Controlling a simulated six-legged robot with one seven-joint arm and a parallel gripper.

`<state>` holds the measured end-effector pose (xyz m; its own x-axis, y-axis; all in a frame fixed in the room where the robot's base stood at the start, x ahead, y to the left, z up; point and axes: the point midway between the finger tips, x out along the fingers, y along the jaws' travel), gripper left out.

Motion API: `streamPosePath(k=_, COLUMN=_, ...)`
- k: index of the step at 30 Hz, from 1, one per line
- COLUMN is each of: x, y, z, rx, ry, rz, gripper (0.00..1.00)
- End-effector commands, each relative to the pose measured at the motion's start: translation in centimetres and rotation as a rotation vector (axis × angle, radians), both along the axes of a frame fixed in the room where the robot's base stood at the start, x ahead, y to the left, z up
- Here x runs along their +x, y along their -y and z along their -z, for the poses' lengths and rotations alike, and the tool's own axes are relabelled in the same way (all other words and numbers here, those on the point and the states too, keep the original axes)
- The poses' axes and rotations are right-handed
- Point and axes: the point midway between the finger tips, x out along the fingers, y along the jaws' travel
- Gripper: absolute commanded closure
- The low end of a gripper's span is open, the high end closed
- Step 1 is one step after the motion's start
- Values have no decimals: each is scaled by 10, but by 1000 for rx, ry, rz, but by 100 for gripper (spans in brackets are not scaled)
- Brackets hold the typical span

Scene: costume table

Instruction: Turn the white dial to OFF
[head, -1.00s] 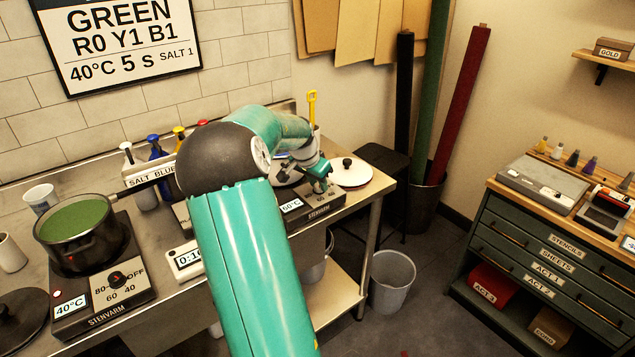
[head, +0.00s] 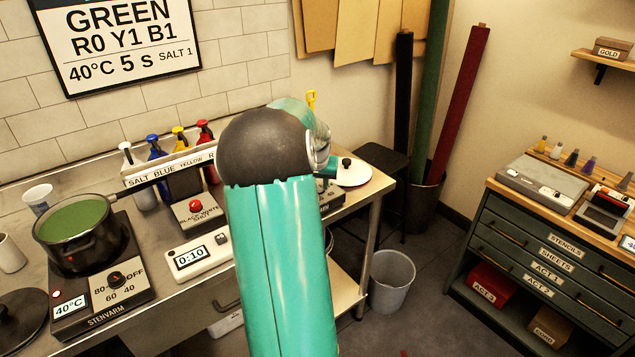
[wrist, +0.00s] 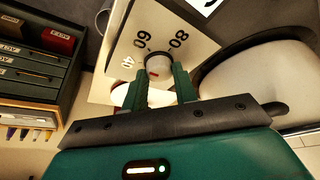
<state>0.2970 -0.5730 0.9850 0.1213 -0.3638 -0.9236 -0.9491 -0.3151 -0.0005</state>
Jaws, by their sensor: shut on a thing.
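The white dial (wrist: 157,64) shows in the wrist view on a pale hotplate panel (wrist: 160,22). A small red mark is on its face. The numbers 40, 60 and 80 stand around it; I cannot read an OFF label there. My gripper (wrist: 160,80) has its two green fingers on either side of the dial, shut on it.
A pale pot (wrist: 262,75) is close right of my fingers in the wrist view. In the head view, a white lid (head: 352,176) lies at the table's right end. A second hotplate (head: 100,300) with a black dial bears a pot of green liquid (head: 78,222). A timer (head: 192,259) reads 0:10.

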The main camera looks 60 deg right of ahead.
Motion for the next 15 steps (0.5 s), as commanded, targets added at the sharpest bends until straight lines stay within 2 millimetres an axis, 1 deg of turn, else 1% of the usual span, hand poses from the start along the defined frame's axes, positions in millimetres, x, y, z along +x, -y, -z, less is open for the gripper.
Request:
streamPosePath(k=1, x=-3, y=1, z=-1, rx=0, ry=3, rz=-38, gripper=95)
streamPosePath(k=15, x=-5, y=3, z=0, rx=1, ry=2, rz=-485, gripper=95)
